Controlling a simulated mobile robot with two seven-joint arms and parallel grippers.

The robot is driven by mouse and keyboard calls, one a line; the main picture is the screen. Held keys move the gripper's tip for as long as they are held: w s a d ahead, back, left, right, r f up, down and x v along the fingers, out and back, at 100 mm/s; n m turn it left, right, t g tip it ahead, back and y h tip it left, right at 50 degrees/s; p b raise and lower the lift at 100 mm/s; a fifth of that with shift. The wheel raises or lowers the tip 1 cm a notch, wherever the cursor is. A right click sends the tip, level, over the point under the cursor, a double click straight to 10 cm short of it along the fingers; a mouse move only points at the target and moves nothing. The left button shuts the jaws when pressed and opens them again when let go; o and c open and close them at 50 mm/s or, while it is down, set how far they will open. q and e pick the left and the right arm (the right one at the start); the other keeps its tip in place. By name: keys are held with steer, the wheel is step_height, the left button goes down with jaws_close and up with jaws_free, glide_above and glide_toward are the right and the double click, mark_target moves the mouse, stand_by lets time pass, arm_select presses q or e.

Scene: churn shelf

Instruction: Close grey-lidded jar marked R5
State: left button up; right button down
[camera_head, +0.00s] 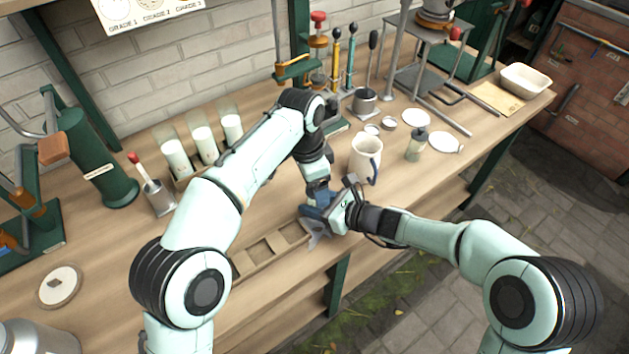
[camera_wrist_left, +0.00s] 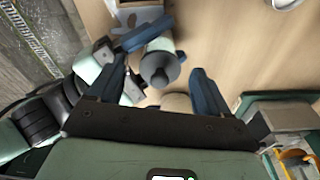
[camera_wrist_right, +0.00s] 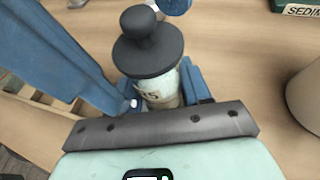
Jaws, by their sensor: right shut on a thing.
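The jar (camera_wrist_right: 163,92) is pale glass with a partly hidden mark ending in what looks like "5". It stands between the fingers of my right gripper (camera_head: 322,212), which is shut on it. The grey lid (camera_wrist_right: 148,52) with its round knob sits over the jar's mouth; I cannot tell whether it is fully seated. The lid also shows in the left wrist view (camera_wrist_left: 158,70). My left gripper (camera_head: 318,190) is above the jar, its blue fingers apart on either side of the lid, not touching it. In the head view the grippers hide the jar.
A wooden rack with compartments (camera_head: 233,270) lies at the bench's front edge. A cream pitcher (camera_head: 364,160) and a small lidded bottle (camera_head: 416,147) stand right of the grippers. Candle-like white cylinders in glasses (camera_head: 203,141) stand behind my left arm. Bench is clear at the right front.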

arm_select(q)
steer(key=shift+s+a+r, duration=0.1)
steer(key=shift+a+r, duration=0.1)
steer(key=shift+r, duration=1.65)
steer(key=shift+s+a+r, duration=0.1)
steer(key=shift+a+r, duration=0.1)
steer(key=shift+r, duration=1.65)
arm_select(e)
steer(key=shift+c, duration=2.2)
jaws_free()
steer(key=p+v, duration=0.1)
steer(key=v, duration=1.2)
steer(key=shift+d+p, duration=0.15)
steer(key=shift+p, duration=0.25)
arm_select(q)
step_height(320, 180, up, 2)
steer(key=shift+r, duration=0.1)
arm_select(e)
steer(key=shift+s, duration=0.1)
steer(key=shift+d, duration=0.1)
